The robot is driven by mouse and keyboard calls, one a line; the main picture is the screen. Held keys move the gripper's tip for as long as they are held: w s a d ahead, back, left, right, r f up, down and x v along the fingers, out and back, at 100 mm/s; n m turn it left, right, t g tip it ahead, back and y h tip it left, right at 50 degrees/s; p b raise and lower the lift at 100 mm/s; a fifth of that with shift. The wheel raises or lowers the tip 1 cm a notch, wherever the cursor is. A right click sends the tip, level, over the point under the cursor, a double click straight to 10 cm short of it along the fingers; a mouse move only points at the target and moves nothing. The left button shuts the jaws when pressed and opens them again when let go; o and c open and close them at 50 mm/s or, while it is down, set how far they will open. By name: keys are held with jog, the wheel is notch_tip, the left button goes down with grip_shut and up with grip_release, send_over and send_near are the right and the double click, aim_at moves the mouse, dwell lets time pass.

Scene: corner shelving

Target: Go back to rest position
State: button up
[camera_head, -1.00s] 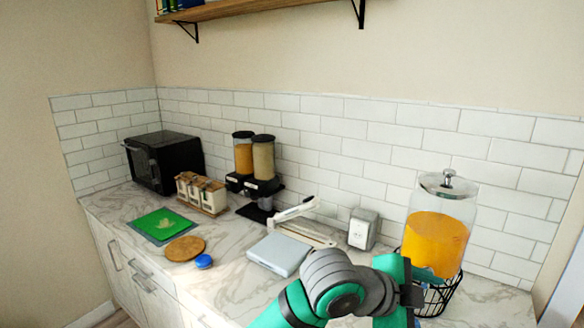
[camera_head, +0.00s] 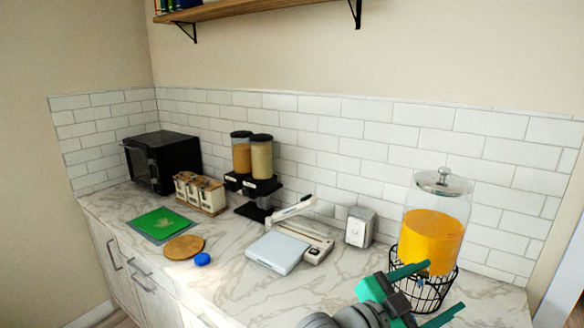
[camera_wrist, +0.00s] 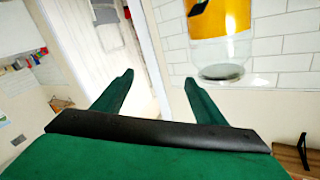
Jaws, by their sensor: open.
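My gripper (camera_head: 430,292) is at the lower right in the head view, over the right end of the counter, in front of the juice dispenser. Its two green fingers are spread apart with nothing between them. They also show in the wrist view (camera_wrist: 160,90), wide apart and empty. The glass dispenser with orange juice (camera_head: 432,235) stands in a black wire basket (camera_head: 420,285), partly hidden by my gripper. The wrist view shows part of the dispenser (camera_wrist: 218,35), upside down. I cannot tell whether a finger touches the basket.
The marble counter (camera_head: 235,285) holds a light scale-like slab (camera_head: 277,252), a white hinged device (camera_head: 318,244), a small white box (camera_head: 359,227), a blue lid (camera_head: 202,259), a round board (camera_head: 184,247), a green mat (camera_head: 160,224), cereal dispensers (camera_head: 260,165) and a black oven (camera_head: 165,160). The counter front is mostly clear.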

jog(key=a+f+n+t+y, duration=0.5)
jog(key=a+f+n+t, duration=0.35)
jog(key=f+n, duration=0.4)
jog(key=s+a+f+n+t+y, duration=0.1)
jog(key=s+a+f+n+y, duration=0.25)
jog(key=f, duration=0.25)
jog(key=s+a+f+n+t+y, duration=0.1)
jog(key=s+a+f+n+y, duration=0.25)
jog(key=f, duration=0.35)
jog(key=s+a+f+g+y, duration=0.1)
jog(key=s+a, duration=0.3)
jog(key=s, duration=0.5)
jog(key=s+a+f+m+g+y, duration=0.1)
jog(key=s+a+f, duration=0.3)
jog(key=s, duration=0.5)
jog(key=s+a+f+m+g+y, duration=0.1)
jog(key=s+a+f+y, duration=0.1)
jog(key=s, duration=0.7)
jog(key=shift+a+f, duration=0.6)
jog(key=shift+a, duration=0.3)
jog(key=shift+c, duration=0.6)
